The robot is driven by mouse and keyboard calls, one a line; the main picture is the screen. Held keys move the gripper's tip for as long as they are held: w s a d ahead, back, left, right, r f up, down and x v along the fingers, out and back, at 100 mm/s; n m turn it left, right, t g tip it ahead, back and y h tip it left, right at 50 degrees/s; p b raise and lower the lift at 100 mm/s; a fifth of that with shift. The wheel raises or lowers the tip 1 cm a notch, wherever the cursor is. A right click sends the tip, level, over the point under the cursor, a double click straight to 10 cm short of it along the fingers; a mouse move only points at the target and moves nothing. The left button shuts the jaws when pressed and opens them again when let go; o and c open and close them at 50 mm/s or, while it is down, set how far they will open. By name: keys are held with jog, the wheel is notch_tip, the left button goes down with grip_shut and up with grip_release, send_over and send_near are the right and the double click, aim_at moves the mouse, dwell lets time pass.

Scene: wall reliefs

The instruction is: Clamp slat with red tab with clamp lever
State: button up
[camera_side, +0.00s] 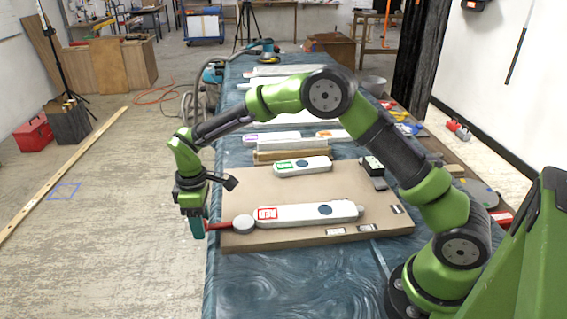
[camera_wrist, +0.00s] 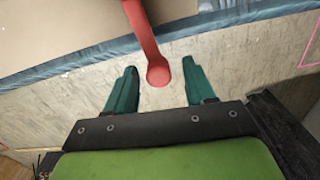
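The slat with red tab (camera_side: 300,214) is a long white bar lying on a tan board (camera_side: 240,195) in the side view. The clamp lever (camera_side: 220,225) is red and runs left from a round pale pivot (camera_side: 243,224) by the slat's left end, past the board's edge. My gripper (camera_side: 196,229) is at the lever's outer end. In the wrist view my gripper (camera_wrist: 159,66) is open, and the lever's round red end (camera_wrist: 158,75) lies between its teal fingers, with gaps on both sides. The lever's pivot is outside the wrist view.
A shorter white slat with a green tab (camera_side: 302,166) lies farther back on the board. Another white slat with a purple and an orange tab (camera_side: 285,139) lies behind it. A small black block (camera_side: 371,166) sits at the board's back right. The floor left of the table is clear near my gripper.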

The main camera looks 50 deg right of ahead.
jog(key=shift+r, duration=0.1)
notch_tip(320, 180, up, 17)
jog(key=shift+w+d, duration=0.15)
jog(key=shift+d, duration=0.05)
dwell(0.3)
